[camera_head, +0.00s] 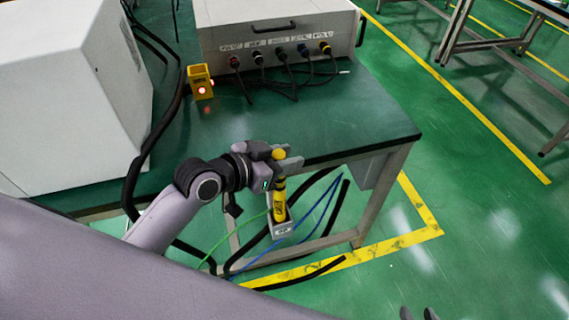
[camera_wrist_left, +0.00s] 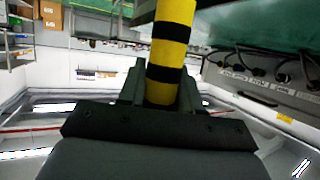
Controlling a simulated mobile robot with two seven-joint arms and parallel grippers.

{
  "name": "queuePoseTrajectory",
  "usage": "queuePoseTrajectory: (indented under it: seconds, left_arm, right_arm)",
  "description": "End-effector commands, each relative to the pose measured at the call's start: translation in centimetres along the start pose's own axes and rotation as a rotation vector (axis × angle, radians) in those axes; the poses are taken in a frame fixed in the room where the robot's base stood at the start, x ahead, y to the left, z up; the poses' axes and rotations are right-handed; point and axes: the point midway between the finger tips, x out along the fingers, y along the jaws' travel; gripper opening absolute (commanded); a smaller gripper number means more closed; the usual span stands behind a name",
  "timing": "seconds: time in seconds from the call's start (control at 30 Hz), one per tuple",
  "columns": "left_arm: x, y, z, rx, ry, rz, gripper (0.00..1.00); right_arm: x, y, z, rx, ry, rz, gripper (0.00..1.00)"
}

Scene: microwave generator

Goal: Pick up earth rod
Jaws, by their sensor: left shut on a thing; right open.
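The earth rod (camera_head: 279,208) is yellow with black bands and stands nearly upright at the front edge of the green table. Its lower end meets a small grey holder (camera_head: 282,230); I cannot tell how deep it sits in it. My left gripper (camera_head: 285,164) is shut on the rod near its top, and a yellow end shows above the fingers. In the left wrist view the banded rod (camera_wrist_left: 171,45) runs between the two fingers (camera_wrist_left: 162,90). Only the fingertips of my right gripper (camera_head: 420,314) show at the bottom edge, apart and empty.
A large white casing (camera_head: 70,90) stands at the left. Black, blue and green cables hang below the table edge.

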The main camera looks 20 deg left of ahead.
Motion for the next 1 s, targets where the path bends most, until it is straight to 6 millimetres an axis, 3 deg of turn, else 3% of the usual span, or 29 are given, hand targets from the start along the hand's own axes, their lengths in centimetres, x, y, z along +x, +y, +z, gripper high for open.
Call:
queuePoseTrajectory:
  seconds: [0.6,0.8,1.0]
  left_arm:
    - [-5.8,-0.1,-14.1,0.005,0.008,-0.002,0.00]
    - [-6.8,0.0,-16.4,0.002,0.004,-0.001,0.00]
    - [-7.1,0.0,-17.0,0.001,0.003,-0.001,0.00]
  right_arm:
    - [-1.5,0.0,-2.0,0.000,0.000,0.000,0.43]
    - [-1.6,0.0,-2.2,0.000,0.000,0.000,0.43]
    - [-1.7,0.0,-2.3,0.000,0.000,0.000,0.43]
